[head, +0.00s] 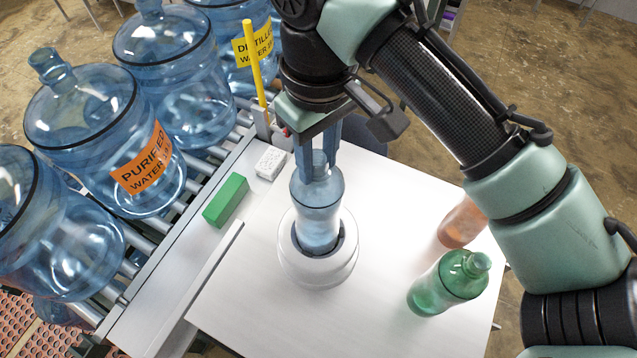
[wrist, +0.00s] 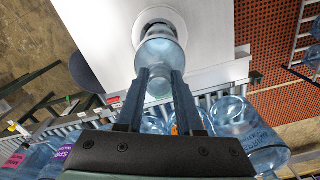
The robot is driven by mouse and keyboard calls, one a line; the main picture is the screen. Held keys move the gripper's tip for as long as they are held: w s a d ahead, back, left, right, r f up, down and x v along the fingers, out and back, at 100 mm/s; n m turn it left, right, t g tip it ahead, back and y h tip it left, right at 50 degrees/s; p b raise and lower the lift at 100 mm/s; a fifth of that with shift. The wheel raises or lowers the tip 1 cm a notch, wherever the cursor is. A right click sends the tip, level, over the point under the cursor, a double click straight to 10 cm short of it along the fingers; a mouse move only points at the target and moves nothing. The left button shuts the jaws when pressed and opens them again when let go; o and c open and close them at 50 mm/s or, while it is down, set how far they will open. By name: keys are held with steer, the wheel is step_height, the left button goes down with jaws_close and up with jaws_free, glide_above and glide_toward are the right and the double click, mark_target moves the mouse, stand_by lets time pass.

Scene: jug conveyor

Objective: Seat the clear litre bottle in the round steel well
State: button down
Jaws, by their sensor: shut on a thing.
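The clear litre bottle (head: 317,216), bluish and see-through, stands roughly upright in the head view. My gripper (head: 319,166) is shut on its upper part from above; the fingers also show in the wrist view (wrist: 160,76) with the bottle (wrist: 159,54) between and beyond them. The round well (head: 318,276) is a pale ring with a dark inside, on the white table. The bottle's lower end lies within the ring's opening in the head view. In the wrist view the well's rim (wrist: 161,11) shows beyond the bottle. I cannot tell whether the base touches the bottom.
A green bottle (head: 447,283) and an orange bottle (head: 463,223) stand to the right on the white table (head: 245,318). A green block (head: 226,200) and a white block (head: 270,163) lie left, near a yellow post (head: 254,62). Large blue jugs (head: 90,125) line the roller conveyor.

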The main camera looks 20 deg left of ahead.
steer(key=shift+w+f+p, duration=0.1)
steer(key=shift+f+p, duration=0.85)
steer(key=shift+f, duration=3.05)
steer(key=c, duration=0.5)
jaws_free()
steer(key=shift+f, duration=0.1)
steer(key=shift+c, duration=0.2)
step_height(320, 180, up, 12)
steer(key=b, duration=0.3)
steer(key=shift+b, duration=0.3)
